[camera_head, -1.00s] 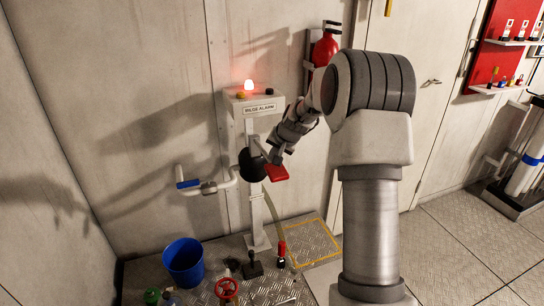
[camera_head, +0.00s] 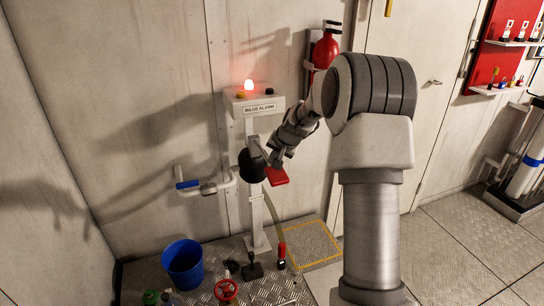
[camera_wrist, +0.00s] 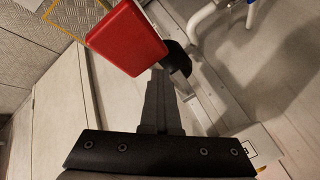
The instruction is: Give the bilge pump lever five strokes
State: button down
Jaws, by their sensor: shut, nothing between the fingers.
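The bilge pump lever shows as a red block-shaped grip (camera_head: 277,176) beside the round black pump body (camera_head: 251,166) on a post against the wall. The red grip also fills the upper middle of the wrist view (camera_wrist: 125,38), with a black part (camera_wrist: 178,58) behind it. My gripper (camera_head: 273,158) is shut and empty, just above the red grip in the head view. In the wrist view its closed grey fingers (camera_wrist: 158,78) end right by the grip's lower edge. I cannot tell whether they touch it.
The bilge alarm box (camera_head: 259,107) with a lit red lamp (camera_head: 249,85) tops the post. A wall pipe with a blue handle (camera_head: 188,184) is at left.

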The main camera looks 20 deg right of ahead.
jog(key=shift+s+f+b, duration=0.3)
jog(key=shift+f+b, duration=0.3)
jog(key=shift+f, duration=0.35)
jog(key=shift+r, duration=0.25)
dwell(0.4)
jog(key=shift+w+r+p, duration=0.25)
jog(key=shift+r+p, duration=0.55)
jog(key=shift+r, duration=0.25)
jog(key=shift+w+r+p, duration=0.3)
jog(key=shift+r+p, duration=0.5)
jog(key=shift+r, duration=0.3)
jog(key=shift+w+r+p, duration=0.25)
jog(key=shift+r+p, duration=0.55)
jog(key=shift+r, duration=0.25)
jog(key=shift+w+r+p, duration=0.2)
jog(key=shift+r+p, duration=0.75)
jog(key=shift+r, duration=0.3)
jog(key=shift+w+r+p, duration=0.2)
jog(key=shift+r+p, duration=0.7)
jog(key=shift+r, duration=0.35)
